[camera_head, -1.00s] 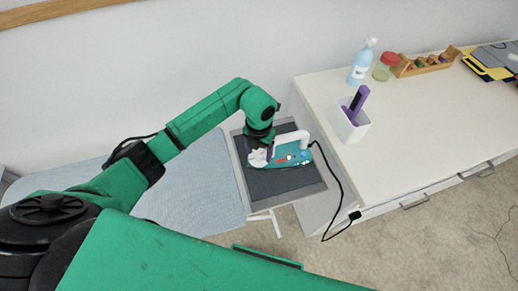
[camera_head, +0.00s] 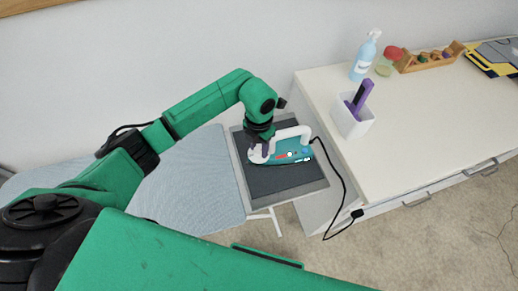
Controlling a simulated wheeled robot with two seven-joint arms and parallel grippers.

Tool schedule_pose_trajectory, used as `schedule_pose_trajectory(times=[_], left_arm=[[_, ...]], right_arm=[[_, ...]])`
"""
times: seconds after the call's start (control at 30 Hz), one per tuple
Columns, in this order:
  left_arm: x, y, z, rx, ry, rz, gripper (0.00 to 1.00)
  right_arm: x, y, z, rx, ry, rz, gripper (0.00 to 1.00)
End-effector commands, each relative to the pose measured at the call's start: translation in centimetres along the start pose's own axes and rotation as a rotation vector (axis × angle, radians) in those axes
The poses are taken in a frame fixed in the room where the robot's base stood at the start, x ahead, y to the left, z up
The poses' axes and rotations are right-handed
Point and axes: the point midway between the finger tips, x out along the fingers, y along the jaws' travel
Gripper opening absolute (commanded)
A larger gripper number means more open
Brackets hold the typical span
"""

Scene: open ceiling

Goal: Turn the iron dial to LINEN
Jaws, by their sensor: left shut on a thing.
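The iron (camera_head: 294,155) has a teal body and a white handle. It rests on the dark pad (camera_head: 285,180) at the right end of the ironing board (camera_head: 190,185). My left gripper (camera_head: 262,150) points down at the left part of the iron and is shut on a round white part there, which looks like the dial (camera_head: 256,156). The fingers partly cover this part. The dial's markings, including LINEN, are too small to read. My right gripper is not in view.
A black cord (camera_head: 343,185) runs from the iron to a plug by the white cabinet (camera_head: 420,130). On the cabinet stand a white holder (camera_head: 352,124), a spray bottle (camera_head: 364,58), a red-lidded jar (camera_head: 387,62) and a wooden rack (camera_head: 430,58). The wall is behind the board.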

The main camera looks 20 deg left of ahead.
Motion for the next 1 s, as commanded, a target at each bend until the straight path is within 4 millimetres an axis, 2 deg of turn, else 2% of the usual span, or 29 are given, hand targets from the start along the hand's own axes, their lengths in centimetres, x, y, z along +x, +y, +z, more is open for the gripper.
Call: schedule_pose_trajectory(times=[0.1, 0.4, 0.63, 1.0], left_arm=[[0.4, 0.1, 0.1, 0.084, -0.003, 0.002, 0.00], [0.2, 0.0, 0.1, 0.269, -0.003, 0.001, 0.00], [0.0, -0.1, 0.1, 0.340, -0.004, -0.001, 0.00], [-0.1, -0.1, 0.1, 0.354, -0.003, -0.001, 0.00]], right_arm=[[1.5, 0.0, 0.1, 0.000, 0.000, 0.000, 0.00], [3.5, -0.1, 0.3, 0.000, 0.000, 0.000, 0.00], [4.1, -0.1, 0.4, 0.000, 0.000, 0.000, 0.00], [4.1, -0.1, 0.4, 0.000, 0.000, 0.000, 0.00]])
